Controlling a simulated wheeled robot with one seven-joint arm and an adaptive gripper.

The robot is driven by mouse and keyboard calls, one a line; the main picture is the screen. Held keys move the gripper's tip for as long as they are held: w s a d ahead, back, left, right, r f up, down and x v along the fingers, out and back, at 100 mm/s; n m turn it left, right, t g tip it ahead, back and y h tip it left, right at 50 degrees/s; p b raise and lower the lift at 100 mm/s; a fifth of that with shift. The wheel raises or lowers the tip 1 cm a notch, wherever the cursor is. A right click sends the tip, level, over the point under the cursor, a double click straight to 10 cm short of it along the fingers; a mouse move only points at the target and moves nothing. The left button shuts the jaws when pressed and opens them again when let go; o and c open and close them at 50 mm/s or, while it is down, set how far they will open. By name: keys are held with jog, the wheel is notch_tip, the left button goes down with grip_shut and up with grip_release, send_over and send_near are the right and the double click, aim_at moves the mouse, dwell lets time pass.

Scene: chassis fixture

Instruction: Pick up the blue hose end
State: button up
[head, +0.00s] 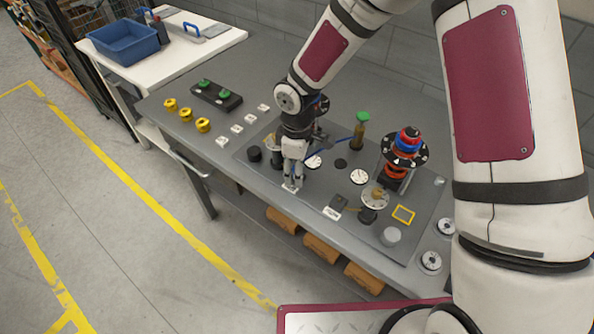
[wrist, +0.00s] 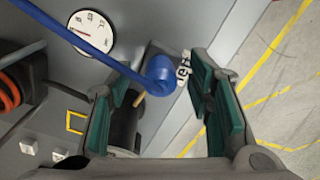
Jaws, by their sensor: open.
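The blue hose (wrist: 95,52) runs in from the upper left of the wrist view and finishes in a rounded blue hose end (wrist: 158,74). In that view the hose end appears between the fingertips of my gripper (wrist: 150,82), nearer the far opening. I cannot tell its exact depth. My gripper is open, with green pads apart and nothing clamped. In the head view my gripper (head: 292,184) points down over the front edge of the grey fixture plate. A stretch of the blue hose (head: 338,141) shows right of it; the hose end is hidden there.
A brown bottle with a green top (head: 362,118) stands behind the hose. A red, blue and black stack (head: 406,146) stands to the right. Round white gauges, including one (wrist: 93,33), lie around the plate.

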jog(key=shift+c, duration=0.6)
grip_shut()
jog(key=shift+r, duration=0.1)
